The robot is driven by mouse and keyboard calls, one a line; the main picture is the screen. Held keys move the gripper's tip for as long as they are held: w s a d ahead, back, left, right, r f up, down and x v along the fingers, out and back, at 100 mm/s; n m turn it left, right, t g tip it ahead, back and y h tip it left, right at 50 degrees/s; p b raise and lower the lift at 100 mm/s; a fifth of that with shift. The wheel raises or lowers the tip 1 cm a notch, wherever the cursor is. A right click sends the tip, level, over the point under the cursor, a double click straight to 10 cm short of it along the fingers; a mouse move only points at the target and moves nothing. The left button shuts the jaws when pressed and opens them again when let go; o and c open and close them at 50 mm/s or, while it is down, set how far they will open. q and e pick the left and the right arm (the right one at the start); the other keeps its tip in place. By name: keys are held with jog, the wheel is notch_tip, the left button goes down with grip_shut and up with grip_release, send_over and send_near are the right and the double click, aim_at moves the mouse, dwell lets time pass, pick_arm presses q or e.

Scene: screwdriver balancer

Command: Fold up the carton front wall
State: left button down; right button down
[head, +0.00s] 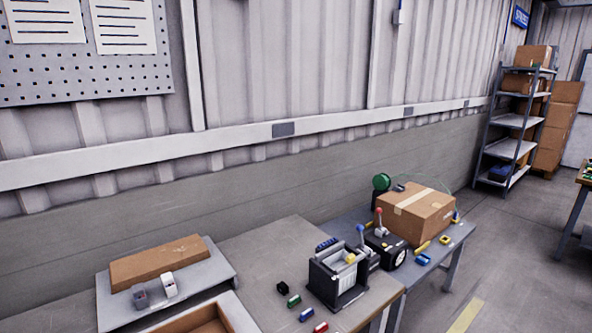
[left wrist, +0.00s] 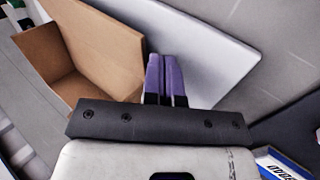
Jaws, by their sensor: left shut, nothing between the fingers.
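In the left wrist view, an open brown carton (left wrist: 55,50) stands at the upper left, with its inside partly visible. I cannot tell for sure which of its walls is the front one. My left gripper (left wrist: 165,60) shows its two purple fingers pressed together, empty. They lie just right of the carton in the picture, over a pale flat panel (left wrist: 215,50). I cannot tell whether they touch the carton. In the head view, part of an open brown carton (head: 203,321) with a pale rim is cut off by the bottom edge. Neither gripper shows in the head view.
A grey platform (head: 222,277) at left holds a brown block-like box (head: 157,262) and two small pale items. A dark fixture (head: 335,275) stands on the bench, with small coloured parts before it. A taped carton (head: 415,213) sits on the farther table.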

pick_arm(q)
jog(key=shift+p, duration=0.3)
jog(key=shift+f, duration=0.35)
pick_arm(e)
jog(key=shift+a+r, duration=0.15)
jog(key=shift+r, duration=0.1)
pick_arm(q)
jog(key=shift+w+d, duration=0.2)
jog(key=shift+d, duration=0.05)
